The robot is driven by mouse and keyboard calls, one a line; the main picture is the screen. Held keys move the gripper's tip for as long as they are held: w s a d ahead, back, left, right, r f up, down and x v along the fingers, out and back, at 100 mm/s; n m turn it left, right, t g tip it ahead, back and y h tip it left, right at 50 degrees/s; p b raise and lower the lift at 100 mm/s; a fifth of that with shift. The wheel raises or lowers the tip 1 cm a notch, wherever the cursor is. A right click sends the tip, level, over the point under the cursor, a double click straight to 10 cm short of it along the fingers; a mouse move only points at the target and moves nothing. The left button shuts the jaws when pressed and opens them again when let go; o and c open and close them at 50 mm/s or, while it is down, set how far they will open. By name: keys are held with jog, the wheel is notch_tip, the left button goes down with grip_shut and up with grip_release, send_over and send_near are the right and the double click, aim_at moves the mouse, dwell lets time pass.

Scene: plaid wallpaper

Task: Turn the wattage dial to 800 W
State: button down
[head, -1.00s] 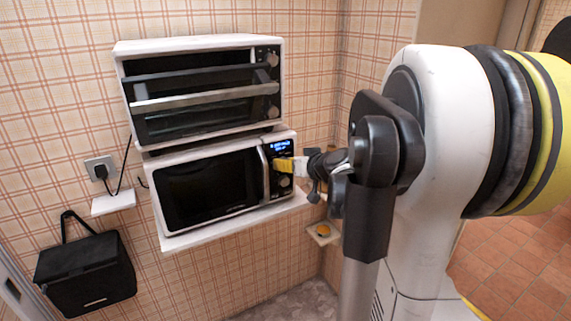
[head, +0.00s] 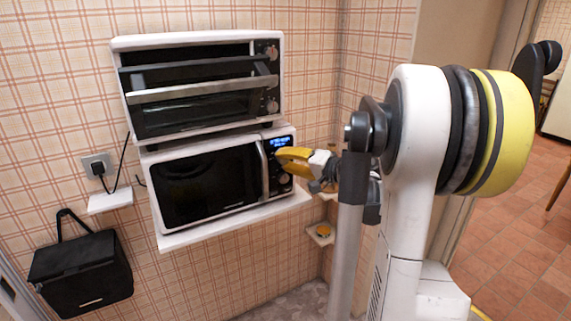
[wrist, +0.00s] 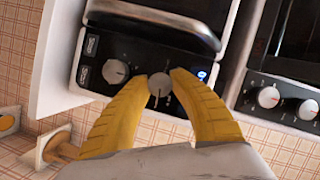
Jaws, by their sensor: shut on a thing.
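The white microwave (head: 178,158) stands on a wall shelf, its door shut. Its black control panel, at the right of the door, has a lit blue display (head: 281,142). In the wrist view the panel appears turned, with the display (wrist: 202,75) to the right. My gripper (wrist: 159,80) has its yellow fingers shut on the upper round dial (wrist: 159,91), the one closer to the display. The lower dial (wrist: 115,71) is free, to the left in the wrist view. The dial markings are too small to read. In the head view my gripper (head: 287,156) hides the upper dial.
A toaster oven (head: 200,90) sits on top of the microwave; its knobs (wrist: 268,97) are near my gripper in the wrist view. A small shelf (head: 321,234) with an orange item is below, at the right. A black bag (head: 80,272) hangs at the lower left.

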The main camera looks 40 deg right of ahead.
jog(key=shift+m+t+y+b, duration=0.3)
jog(key=shift+m+t+b, duration=0.3)
jog(key=shift+m, duration=0.5)
jog(key=c, duration=1.1)
grip_release()
jog(key=shift+a, duration=0.1)
jog(key=s, duration=0.4)
jog(key=s+d, duration=0.1)
jog(key=s, duration=0.3)
jog(key=s+d, duration=0.1)
jog(key=s, duration=0.2)
jog(key=shift+s+r, duration=0.4)
